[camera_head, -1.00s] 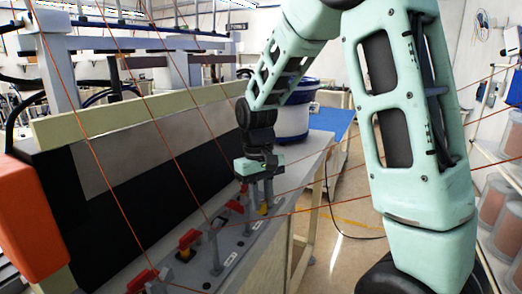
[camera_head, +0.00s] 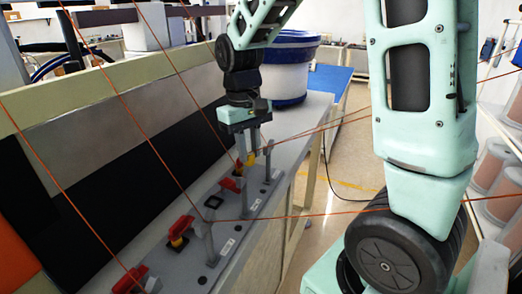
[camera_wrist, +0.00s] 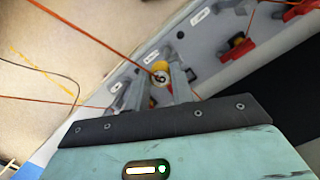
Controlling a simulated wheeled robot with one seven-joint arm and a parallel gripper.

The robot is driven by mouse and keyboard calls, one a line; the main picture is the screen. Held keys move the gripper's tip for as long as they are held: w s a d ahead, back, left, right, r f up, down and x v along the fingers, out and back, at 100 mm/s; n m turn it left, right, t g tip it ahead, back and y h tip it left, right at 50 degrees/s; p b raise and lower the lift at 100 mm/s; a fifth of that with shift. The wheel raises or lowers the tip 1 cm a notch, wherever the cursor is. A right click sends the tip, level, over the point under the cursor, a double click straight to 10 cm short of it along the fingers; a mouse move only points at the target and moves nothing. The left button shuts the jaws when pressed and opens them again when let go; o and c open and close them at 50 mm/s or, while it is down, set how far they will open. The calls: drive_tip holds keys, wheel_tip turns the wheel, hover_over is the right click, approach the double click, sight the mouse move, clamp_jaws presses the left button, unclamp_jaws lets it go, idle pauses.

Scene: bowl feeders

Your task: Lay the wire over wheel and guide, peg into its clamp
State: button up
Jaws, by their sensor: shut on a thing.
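My gripper (camera_head: 250,145) points down over the grey fixture board (camera_head: 232,225). Its jaws are shut on a small yellow peg (camera_head: 250,160); in the wrist view the peg (camera_wrist: 160,72) shows between the two grey fingers, with an orange wire (camera_wrist: 90,36) running up to it. Red clamps (camera_head: 181,230) stand along the board, one close left of the gripper (camera_head: 230,184) and one at the front (camera_head: 131,279). A grey upright post (camera_head: 209,243) stands beside the middle clamp. I cannot tell wheel from guide.
Several orange wires cross the view in front of the board. A black panel (camera_head: 120,190) rises along the board's left side. A white and blue bowl (camera_head: 287,75) stands behind the gripper. Spools (camera_head: 500,170) sit at the right.

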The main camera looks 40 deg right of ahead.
drive_tip(key=w+a+f, duration=0.1)
drive_tip(key=w+a, duration=0.1)
drive_tip(key=w, duration=0.3)
drive_tip(key=w+a+f+p, duration=0.1)
drive_tip(key=w+a+f, duration=0.1)
drive_tip(key=w, duration=0.4)
drive_tip(key=shift+w+a, duration=0.25)
drive_tip(key=shift+a, duration=0.15)
drive_tip(key=shift+f, duration=0.15)
idle(0.4)
